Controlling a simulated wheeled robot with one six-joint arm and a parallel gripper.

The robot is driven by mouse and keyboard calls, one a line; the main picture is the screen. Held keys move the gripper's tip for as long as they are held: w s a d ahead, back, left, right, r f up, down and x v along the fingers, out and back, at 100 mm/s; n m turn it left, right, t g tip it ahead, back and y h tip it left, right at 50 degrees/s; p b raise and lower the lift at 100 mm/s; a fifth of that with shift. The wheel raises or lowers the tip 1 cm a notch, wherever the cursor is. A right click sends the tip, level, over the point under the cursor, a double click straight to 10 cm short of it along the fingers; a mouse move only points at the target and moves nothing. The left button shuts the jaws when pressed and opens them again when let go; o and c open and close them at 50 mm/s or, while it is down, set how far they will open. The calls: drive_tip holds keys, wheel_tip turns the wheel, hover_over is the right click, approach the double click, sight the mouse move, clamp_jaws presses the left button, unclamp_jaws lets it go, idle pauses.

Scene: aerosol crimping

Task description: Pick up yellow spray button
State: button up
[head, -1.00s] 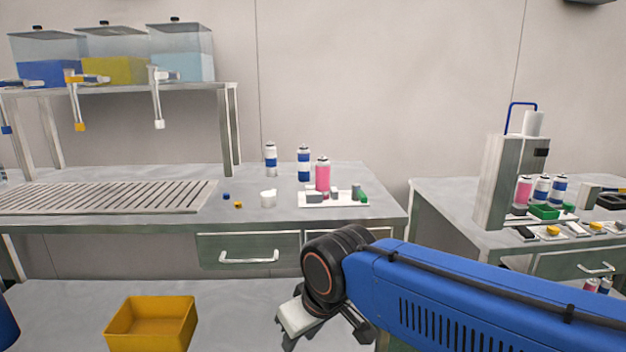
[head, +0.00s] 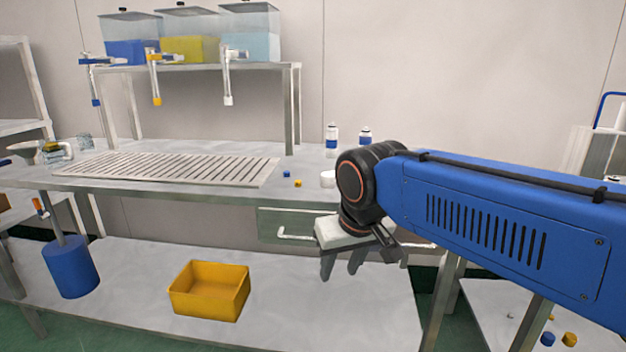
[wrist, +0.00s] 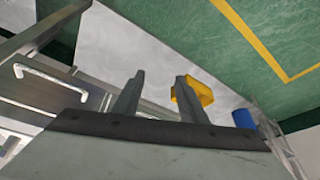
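A small yellow spray button (head: 298,184) lies on the steel tabletop (head: 235,197) near its front edge. A small blue button (head: 287,174) lies just behind and left of it. My gripper (head: 341,268) hangs in front of the table and below its top, to the right of the yellow button, apart from it. The wrist view shows the two fingers (wrist: 158,90) spread with nothing between them. The yellow button does not show in the wrist view.
A drawer handle (head: 296,236) is beside my gripper. A yellow bin (head: 209,290) and a blue container (head: 70,268) are on the lower shelf. A slatted grate (head: 165,168) covers the tabletop's left.

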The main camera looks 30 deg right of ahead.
drive_tip(key=w+r+m+h, duration=0.1)
drive_tip(key=w+r+m, duration=0.3)
drive_tip(key=w+r, duration=0.9)
drive_tip(key=m+g+h, duration=0.2)
drive_tip(key=m, duration=0.3)
approach(298, 181)
drive_tip(key=shift+x, duration=3.9)
drive_tip(key=shift+r, duration=0.1)
clamp_jaws()
